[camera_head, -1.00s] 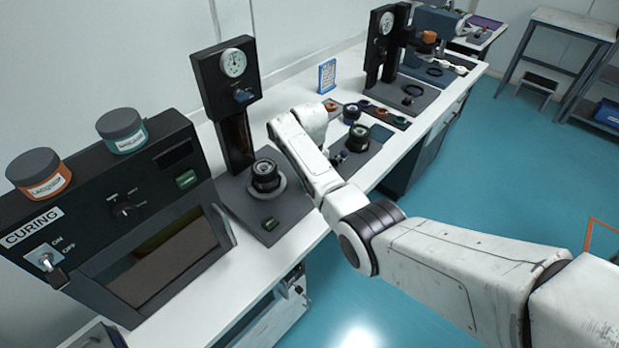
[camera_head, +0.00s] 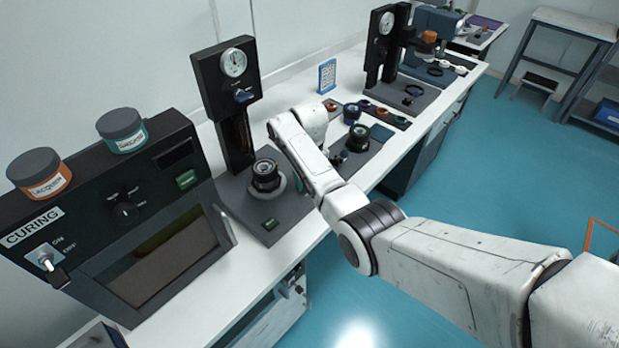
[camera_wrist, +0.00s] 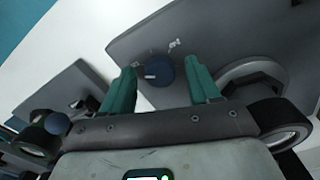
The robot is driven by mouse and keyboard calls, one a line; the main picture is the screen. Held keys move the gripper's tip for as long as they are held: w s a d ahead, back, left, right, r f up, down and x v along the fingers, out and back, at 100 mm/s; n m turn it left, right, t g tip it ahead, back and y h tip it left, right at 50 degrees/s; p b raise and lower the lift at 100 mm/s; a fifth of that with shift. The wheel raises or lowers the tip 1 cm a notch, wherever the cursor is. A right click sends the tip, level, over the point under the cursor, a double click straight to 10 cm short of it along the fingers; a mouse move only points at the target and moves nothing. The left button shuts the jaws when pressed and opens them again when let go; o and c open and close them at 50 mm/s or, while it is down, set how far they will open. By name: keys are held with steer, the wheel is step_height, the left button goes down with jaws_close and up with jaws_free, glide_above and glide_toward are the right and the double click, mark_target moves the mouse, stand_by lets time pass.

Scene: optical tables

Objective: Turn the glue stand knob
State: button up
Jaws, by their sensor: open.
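In the wrist view, a dark blue round knob (camera_wrist: 158,72) with pale marks around it sits on a grey plate (camera_wrist: 235,35). My gripper (camera_wrist: 160,66) has two teal fingers spread apart, one on each side of the knob. I cannot tell whether either finger touches it. A small bluish part (camera_head: 341,156) shows there beside a black lens (camera_head: 357,138) on a grey base.
A black gauge stand (camera_head: 226,80) with a blue knob and a curing oven (camera_head: 125,220) stand to the left. A tray of coloured rings (camera_head: 385,114) and another gauge stand (camera_head: 381,45) lie beyond.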

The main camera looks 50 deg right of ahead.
steer(key=shift+r, duration=0.1)
step_height(320, 180, up, 11)
steer(key=b, duration=0.1)
steer(key=shift+f, duration=0.2)
stand_by(0.6)
